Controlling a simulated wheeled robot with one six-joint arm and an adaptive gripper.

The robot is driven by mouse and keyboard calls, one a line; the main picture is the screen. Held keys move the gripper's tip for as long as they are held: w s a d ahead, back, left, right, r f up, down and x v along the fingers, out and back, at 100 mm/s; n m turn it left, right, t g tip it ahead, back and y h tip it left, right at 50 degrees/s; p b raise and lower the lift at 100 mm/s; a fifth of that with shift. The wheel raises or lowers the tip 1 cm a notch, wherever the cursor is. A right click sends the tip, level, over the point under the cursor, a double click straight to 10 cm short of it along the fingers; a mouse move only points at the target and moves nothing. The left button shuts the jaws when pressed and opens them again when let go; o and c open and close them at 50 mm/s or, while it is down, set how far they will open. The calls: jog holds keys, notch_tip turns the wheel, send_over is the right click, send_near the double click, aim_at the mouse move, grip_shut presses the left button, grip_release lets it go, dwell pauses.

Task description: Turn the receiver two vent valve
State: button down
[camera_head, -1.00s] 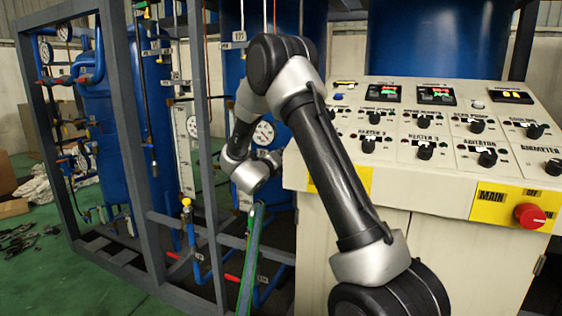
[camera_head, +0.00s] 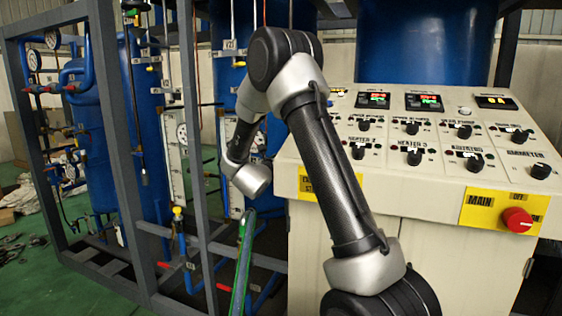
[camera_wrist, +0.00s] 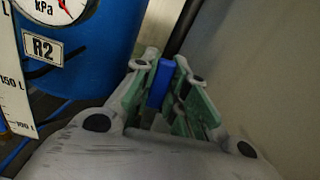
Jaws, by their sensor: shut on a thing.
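In the wrist view my gripper (camera_wrist: 163,68) is closed with its green-padded fingers on either side of a small blue block-like piece (camera_wrist: 160,85). The piece looks like a valve handle, upright between the pads. What it is fixed to is hidden by the fingers. A blue tank (camera_wrist: 105,48) stands to the left, with an R2 label (camera_wrist: 43,48) and a kPa gauge (camera_wrist: 50,8) on its side. In the head view my wrist reaches down beside the control panel, and the fingers and the held piece cannot be made out there.
The control panel (camera_head: 400,178) with knobs and a red main switch (camera_head: 517,220) stands close on the right. Grey frame bars (camera_head: 113,150) and blue pipework with a yellow valve (camera_head: 178,213) are on the left.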

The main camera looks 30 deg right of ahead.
jog(key=shift+s+d+f, duration=0.1)
jog(key=shift+s, duration=0.05)
dwell(0.4)
jog(key=c, duration=1.4)
grip_release()
jog(key=v, duration=1.2)
